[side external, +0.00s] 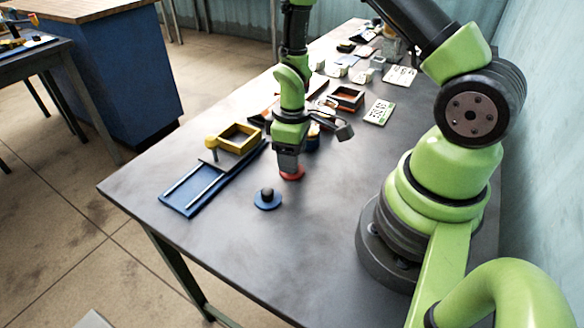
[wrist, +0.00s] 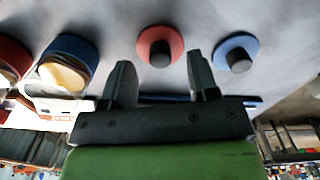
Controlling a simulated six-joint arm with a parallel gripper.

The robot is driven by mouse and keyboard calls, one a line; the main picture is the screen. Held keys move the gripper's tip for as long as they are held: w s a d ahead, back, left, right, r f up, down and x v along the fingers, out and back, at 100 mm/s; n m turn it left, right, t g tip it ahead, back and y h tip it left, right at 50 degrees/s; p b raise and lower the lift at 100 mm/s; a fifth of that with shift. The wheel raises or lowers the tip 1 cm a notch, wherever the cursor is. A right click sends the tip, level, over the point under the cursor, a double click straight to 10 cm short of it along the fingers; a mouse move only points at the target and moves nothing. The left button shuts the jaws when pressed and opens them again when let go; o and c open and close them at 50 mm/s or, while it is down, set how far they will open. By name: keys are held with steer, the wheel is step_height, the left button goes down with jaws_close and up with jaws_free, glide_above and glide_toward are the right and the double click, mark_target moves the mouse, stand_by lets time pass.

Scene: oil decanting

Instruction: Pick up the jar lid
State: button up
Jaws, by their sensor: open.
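A red lid (side external: 292,175) lies on the table right below my gripper (side external: 289,163). In the wrist view the red lid (wrist: 147,38) shows a dark knob, which appears between and just beyond the fingertips of my open gripper (wrist: 160,64). I cannot tell the height gap, and nothing is held. A blue lid (side external: 262,203) with a dark knob lies nearby on bare table; it also shows to the right in the wrist view (wrist: 247,42). A blue jar (side external: 313,144) is partly hidden behind my gripper; in the wrist view the blue jar (wrist: 78,46) is left of the fingers.
A red jar (wrist: 10,52) is at the wrist view's left edge. A blue rail tray (side external: 186,207) and yellow frame (side external: 225,131) are left of my gripper. A dark open box (side external: 347,94) and cards stand farther back. The front of the table (side external: 215,250) is clear.

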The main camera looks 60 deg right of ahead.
steer(key=shift+f, duration=0.95)
steer(key=c, duration=1)
steer(key=shift+r, duration=0.15)
